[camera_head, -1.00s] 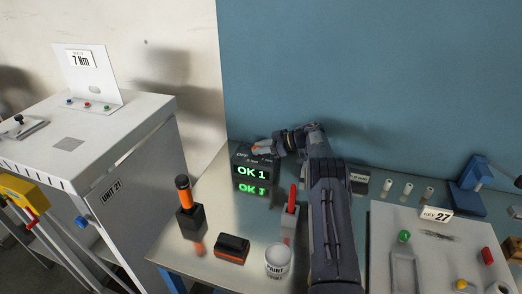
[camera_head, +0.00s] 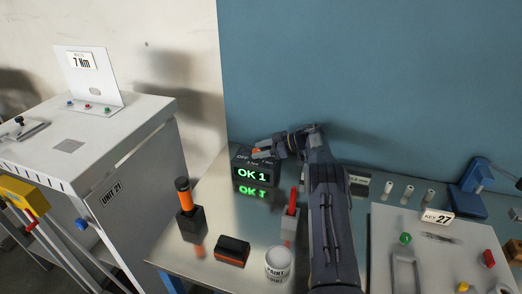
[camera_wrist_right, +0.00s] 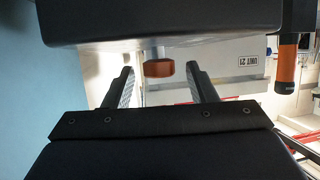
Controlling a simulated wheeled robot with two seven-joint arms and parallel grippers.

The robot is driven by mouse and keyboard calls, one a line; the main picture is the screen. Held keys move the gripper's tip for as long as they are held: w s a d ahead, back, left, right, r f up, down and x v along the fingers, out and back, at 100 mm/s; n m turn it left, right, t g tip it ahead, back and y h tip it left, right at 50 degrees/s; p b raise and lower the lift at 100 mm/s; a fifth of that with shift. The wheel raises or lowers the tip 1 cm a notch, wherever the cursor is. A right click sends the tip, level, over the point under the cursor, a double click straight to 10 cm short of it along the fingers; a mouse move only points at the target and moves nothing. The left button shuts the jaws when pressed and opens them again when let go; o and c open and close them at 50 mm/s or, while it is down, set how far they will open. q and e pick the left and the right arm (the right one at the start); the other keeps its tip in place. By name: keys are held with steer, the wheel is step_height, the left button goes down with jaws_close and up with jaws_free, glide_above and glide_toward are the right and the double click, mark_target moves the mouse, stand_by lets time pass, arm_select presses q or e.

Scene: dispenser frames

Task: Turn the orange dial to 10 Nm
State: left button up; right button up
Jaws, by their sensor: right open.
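The orange dial (camera_head: 257,150) is on top of the dark box (camera_head: 240,165), whose front display reads "OK 1" in green. Small markings on the box top include "OFF"; the rest is too small or covered to read. My right gripper (camera_head: 266,153) is at the dial and partly hides it. In the right wrist view, the open, empty right gripper (camera_wrist_right: 161,71) has the orange dial (camera_wrist_right: 158,69) between its two fingertips, with a gap on each side. I cannot tell the dial's setting. My left gripper is not in view.
An orange-handled tool (camera_head: 184,194), a black-and-orange block (camera_head: 232,251), a red-handled holder (camera_head: 290,225) and a paint can (camera_head: 278,264) stand on the bench. A white cabinet (camera_head: 130,150) is at left. A "KEY 27" panel (camera_head: 385,225) and white cylinders are at right.

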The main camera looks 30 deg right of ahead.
steer(key=shift+s+d, duration=0.2)
steer(key=shift+d, duration=0.1)
steer(key=b+v, duration=0.2)
steer(key=v, duration=0.3)
steer(key=shift+s+d+r, duration=0.15)
steer(key=shift+s+d, duration=0.05)
steer(key=shift+v, duration=0.75)
steer(key=shift+r, duration=0.25)
